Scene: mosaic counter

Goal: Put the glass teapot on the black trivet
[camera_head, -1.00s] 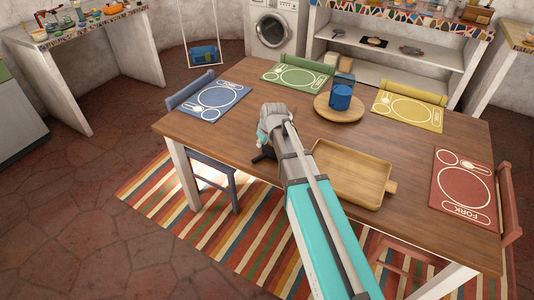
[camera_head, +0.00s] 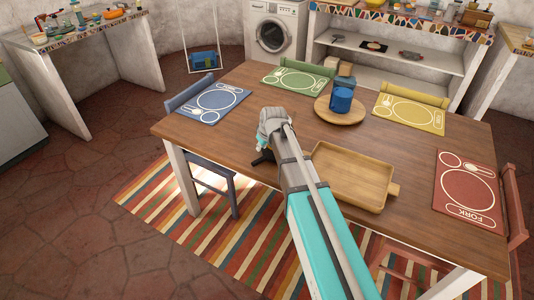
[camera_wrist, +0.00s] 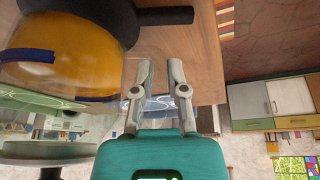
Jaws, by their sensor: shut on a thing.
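The glass teapot (camera_wrist: 72,52) is close up at the left of the wrist view, which is upside down. It is clear, with amber contents. My gripper (camera_wrist: 158,66) has its fingers close together at its clear side; the exact hold is hard to see. In the head view my gripper (camera_head: 264,146) is over the table's front left edge, and my wrist hides most of the teapot. A black rounded part with a stub handle (camera_wrist: 165,15) adjoins the amber; I cannot tell whether it belongs to the teapot. I cannot identify the black trivet with certainty.
The wooden table (camera_head: 240,117) holds a rectangular wooden tray (camera_head: 350,178), a round board (camera_head: 326,112) with a blue cup (camera_head: 341,99), and several placemats. A blue chair (camera_head: 213,178) and a red chair (camera_head: 515,205) stand at its edges. A mosaic counter (camera_head: 400,17) stands behind.

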